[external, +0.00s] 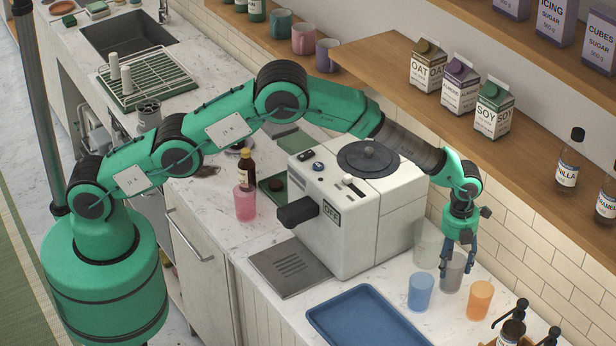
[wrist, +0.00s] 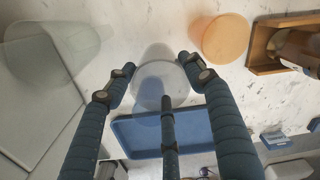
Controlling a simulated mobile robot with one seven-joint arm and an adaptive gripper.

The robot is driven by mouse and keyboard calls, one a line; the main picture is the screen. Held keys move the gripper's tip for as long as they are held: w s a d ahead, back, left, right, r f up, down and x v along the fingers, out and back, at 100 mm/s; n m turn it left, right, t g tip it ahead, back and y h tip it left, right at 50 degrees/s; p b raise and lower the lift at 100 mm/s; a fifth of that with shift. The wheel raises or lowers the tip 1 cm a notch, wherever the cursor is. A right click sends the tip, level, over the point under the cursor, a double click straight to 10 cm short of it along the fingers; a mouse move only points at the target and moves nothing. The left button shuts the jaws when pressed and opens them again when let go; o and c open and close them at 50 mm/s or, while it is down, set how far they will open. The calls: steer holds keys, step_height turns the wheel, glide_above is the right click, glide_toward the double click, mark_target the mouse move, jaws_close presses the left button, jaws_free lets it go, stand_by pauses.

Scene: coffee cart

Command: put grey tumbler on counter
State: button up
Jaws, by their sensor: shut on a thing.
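The grey tumbler (external: 453,277) is between the fingers of my gripper (external: 457,262), upright, over the counter (external: 465,333) to the right of the coffee machine. I cannot tell whether its base touches the counter. In the wrist view my gripper (wrist: 165,82) has its fingers around the tumbler (wrist: 150,92), seen from above. The fingers hide part of it.
A blue tumbler (external: 420,292) and an orange tumbler (external: 480,299) stand close in front. A clear tumbler (external: 426,250) stands behind to the left. A blue tray (external: 365,320), the coffee machine (external: 350,215) and a wooden bottle caddy (wrist: 262,50) surround this area.

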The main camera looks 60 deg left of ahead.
stand_by(0.3)
steer(key=shift+f+p, duration=0.3)
steer(key=shift+f, duration=2.15)
steer(key=shift+f, duration=0.15)
steer(key=o, duration=1.4)
steer(key=shift+o, duration=0.2)
steer(key=shift+a+r+b, duration=0.1)
steer(key=shift+r+b, duration=0.2)
steer(key=shift+r, duration=1.8)
steer(key=shift+s+r, duration=0.1)
steer(key=shift+r, duration=0.05)
